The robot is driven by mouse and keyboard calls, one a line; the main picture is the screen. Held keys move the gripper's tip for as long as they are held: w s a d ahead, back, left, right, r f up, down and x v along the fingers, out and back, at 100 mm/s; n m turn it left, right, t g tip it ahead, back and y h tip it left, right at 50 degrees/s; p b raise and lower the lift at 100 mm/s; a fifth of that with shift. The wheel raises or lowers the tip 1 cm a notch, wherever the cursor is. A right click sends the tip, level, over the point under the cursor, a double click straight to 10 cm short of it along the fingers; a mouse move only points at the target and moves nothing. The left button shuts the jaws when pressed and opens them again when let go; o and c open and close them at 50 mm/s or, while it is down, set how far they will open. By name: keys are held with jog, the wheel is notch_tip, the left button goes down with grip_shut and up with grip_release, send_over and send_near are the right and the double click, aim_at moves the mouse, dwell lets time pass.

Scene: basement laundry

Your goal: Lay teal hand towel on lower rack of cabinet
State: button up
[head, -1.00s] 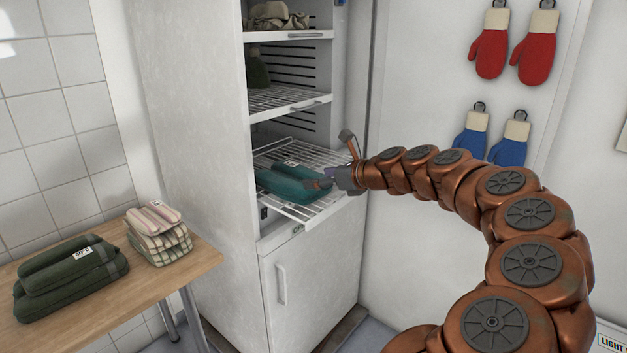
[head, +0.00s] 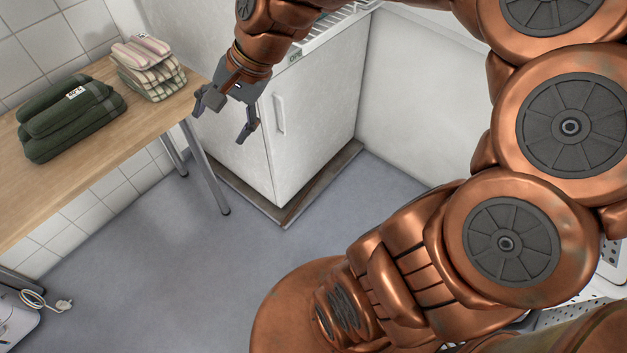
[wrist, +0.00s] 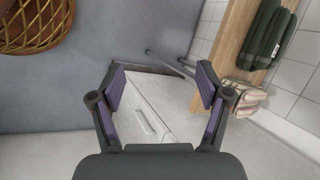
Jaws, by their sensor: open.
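The teal hand towel is not in view in either current picture. The white cabinet (head: 315,115) stands in the corner with its lower door closed; in the wrist view its door (wrist: 150,115) shows between my fingers. A white wire rack edge (head: 335,25) shows at the top of the head view; the rest of that rack is cut off or hidden behind my arm. My gripper (head: 221,124) is open and empty, pointing down in front of the cabinet's left side, near the table's right end. Its spread fingers also show in the wrist view (wrist: 160,78).
A wooden table (head: 60,190) at left holds folded dark green towels (head: 70,115) and striped and checked cloths (head: 150,70). A wicker basket (wrist: 35,25) shows in the wrist view. The grey floor (head: 150,260) before the cabinet is clear.

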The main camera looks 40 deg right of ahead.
jog(key=s+d+f+n+g+h, duration=0.1)
jog(key=s+f+n, duration=0.1)
jog(key=s, duration=0.5)
jog(key=s+d+f+n+g+h, duration=0.1)
jog(key=s+f+n+g+h, duration=0.1)
jog(key=s+n, duration=0.3)
jog(key=s+d+f+n+g+h, duration=0.1)
jog(key=s+f+n+g+h, duration=0.1)
jog(key=s, duration=0.7)
notch_tip(320, 180, down, 2)
jog(key=shift+s+f+n, duration=0.1)
jog(key=shift+s+n, duration=0.15)
jog(key=shift+n, duration=0.65)
